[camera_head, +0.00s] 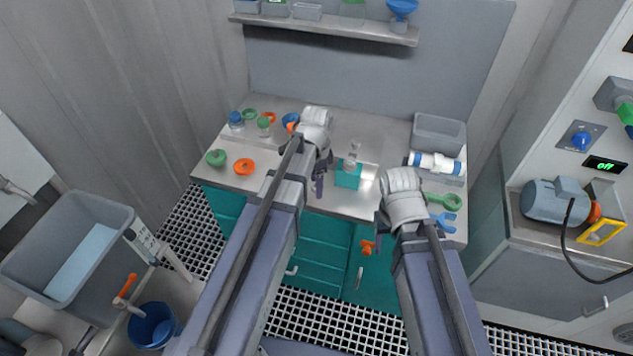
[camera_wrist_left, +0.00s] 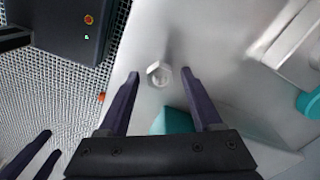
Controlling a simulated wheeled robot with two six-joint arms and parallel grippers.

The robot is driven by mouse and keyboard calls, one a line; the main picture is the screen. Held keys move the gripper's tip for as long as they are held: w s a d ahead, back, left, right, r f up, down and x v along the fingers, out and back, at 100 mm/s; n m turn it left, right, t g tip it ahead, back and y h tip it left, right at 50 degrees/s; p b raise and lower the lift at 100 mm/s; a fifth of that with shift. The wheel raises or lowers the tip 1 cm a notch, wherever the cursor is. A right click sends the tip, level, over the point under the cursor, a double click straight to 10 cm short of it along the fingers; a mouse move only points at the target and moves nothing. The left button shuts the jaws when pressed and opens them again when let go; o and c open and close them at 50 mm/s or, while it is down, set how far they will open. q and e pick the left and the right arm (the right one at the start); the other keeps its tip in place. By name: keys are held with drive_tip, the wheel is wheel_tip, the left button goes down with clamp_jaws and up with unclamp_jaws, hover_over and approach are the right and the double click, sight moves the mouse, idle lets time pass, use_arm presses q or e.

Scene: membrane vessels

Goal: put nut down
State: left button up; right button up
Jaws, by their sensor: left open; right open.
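A metal hex nut (camera_wrist_left: 159,74) lies on the grey worktop in the left wrist view, near the counter's edge. It appears between the fingertips of my left gripper (camera_wrist_left: 160,73), which is open with a gap on both sides of the nut. In the head view my left gripper (camera_head: 319,186) is over the front of the worktop, beside a teal block (camera_head: 347,180); I cannot make out the nut there. My right gripper (camera_head: 379,222) is open at the counter's front edge, close to an orange part (camera_head: 367,247); I cannot tell whether they touch.
The teal block also shows just below the nut in the left wrist view (camera_wrist_left: 172,122). A white cylinder (camera_head: 437,162), a grey bin (camera_head: 438,135), a green wrench-like tool (camera_head: 446,201) and a blue one (camera_head: 442,222) are at right. Orange (camera_head: 244,166) and green (camera_head: 215,158) rings lie at left.

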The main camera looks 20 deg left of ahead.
use_arm(q)
wheel_tip(320, 180, up, 12)
drive_tip(key=p, duration=1.2)
drive_tip(key=shift+r, duration=0.2)
drive_tip(key=s+d+n+y, duration=0.1)
drive_tip(key=s+d+n, duration=0.7)
drive_tip(key=s, duration=0.6)
drive_tip(key=shift+s+d+n, duration=0.3)
drive_tip(key=shift+d, duration=0.85)
drive_tip(key=shift+f+b, duration=0.75)
drive_tip(key=shift+f, duration=0.05)
